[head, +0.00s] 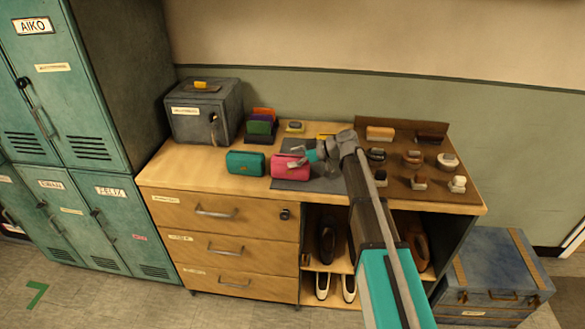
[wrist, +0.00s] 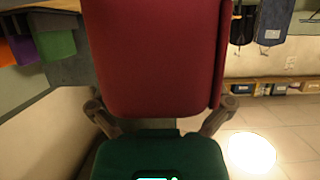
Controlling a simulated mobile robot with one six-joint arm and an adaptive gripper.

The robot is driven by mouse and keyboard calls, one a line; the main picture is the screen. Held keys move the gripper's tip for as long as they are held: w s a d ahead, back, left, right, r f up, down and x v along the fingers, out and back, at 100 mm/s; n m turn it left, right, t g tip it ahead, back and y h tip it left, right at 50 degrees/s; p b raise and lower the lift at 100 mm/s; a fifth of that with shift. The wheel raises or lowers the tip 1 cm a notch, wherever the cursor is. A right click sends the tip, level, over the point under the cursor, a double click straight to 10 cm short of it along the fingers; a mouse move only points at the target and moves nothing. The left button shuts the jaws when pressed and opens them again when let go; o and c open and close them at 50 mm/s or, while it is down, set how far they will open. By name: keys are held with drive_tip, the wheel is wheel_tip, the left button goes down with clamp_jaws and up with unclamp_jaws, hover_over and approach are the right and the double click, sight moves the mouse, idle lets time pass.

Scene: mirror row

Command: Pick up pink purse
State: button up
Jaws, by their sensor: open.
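The pink purse (head: 284,166) stands on the front of the wooden counter, at the left edge of a grey mat (head: 290,184). My gripper (head: 299,158) is at the purse's right side and hides part of it. In the wrist view, the purse (wrist: 155,58) looks dark red and fills the upper middle. My open gripper (wrist: 161,106) has one finger at each side of its near end. I cannot tell whether the fingers touch it.
A teal purse (head: 245,163) stands just left of the pink one. A grey box (head: 205,112) and a colourful upright holder (head: 262,125) are behind. A brown board (head: 398,178) with brushes and small items lies right. Drawers (head: 215,218) are below.

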drive_tip(key=c, duration=1.1)
drive_tip(key=shift+r, duration=0.2)
drive_tip(key=shift+c, duration=0.2)
wheel_tip(320, 180, up, 2)
drive_tip(key=shift+r+p, duration=0.1)
drive_tip(key=shift+p, duration=1.15)
drive_tip(key=s+a+r+p, duration=0.8)
drive_tip(key=s+r+p, duration=0.2)
drive_tip(key=s, duration=0.1)
drive_tip(key=shift+a+r, duration=0.25)
drive_tip(key=shift+a, duration=0.1)
